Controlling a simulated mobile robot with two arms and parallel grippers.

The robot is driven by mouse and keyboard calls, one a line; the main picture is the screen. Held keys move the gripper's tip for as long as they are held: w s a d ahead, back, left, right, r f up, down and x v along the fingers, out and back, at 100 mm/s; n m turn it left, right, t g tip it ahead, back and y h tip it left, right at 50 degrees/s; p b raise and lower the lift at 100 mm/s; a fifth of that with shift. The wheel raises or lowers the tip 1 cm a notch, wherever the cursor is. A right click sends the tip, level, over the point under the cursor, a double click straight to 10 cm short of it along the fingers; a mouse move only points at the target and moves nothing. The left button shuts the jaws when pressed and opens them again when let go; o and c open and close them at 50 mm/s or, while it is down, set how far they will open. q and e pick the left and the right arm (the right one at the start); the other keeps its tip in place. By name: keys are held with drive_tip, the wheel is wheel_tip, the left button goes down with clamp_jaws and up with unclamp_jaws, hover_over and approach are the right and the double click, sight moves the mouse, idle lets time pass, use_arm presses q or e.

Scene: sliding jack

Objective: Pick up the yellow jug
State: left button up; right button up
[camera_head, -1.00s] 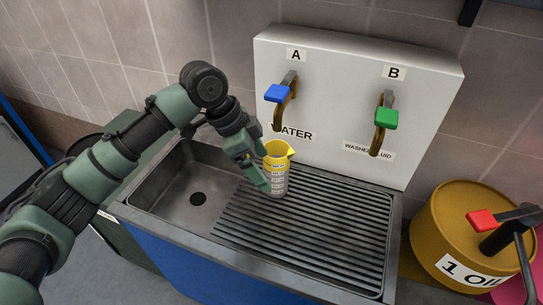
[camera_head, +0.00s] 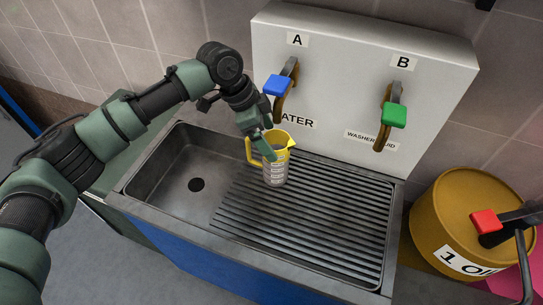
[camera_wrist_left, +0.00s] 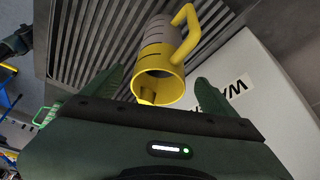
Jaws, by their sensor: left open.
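The yellow jug (camera_head: 275,160) has a yellow rim, spout and handle and a grey marked body. It stands upright on the ribbed drainboard of the sink, with its handle to the left in the head view. My left gripper (camera_head: 264,148) is at the jug's upper part, with a finger in front of it. In the left wrist view the jug (camera_wrist_left: 160,68) lies between and beyond the two spread green fingers of the left gripper (camera_wrist_left: 160,88), its open mouth toward the camera. Contact cannot be told. My right gripper is not in view.
The metal sink (camera_head: 196,205) has its basin at left and drainboard at right. Behind it stands a white panel with a blue-handled tap A (camera_head: 278,86) and a green-handled tap B (camera_head: 393,115). A yellow oil drum (camera_head: 455,220) stands at right.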

use_arm(q)
drive_tip(key=shift+f, duration=0.1)
clamp_jaws()
drive_tip(key=shift+r, duration=0.2)
idle(0.3)
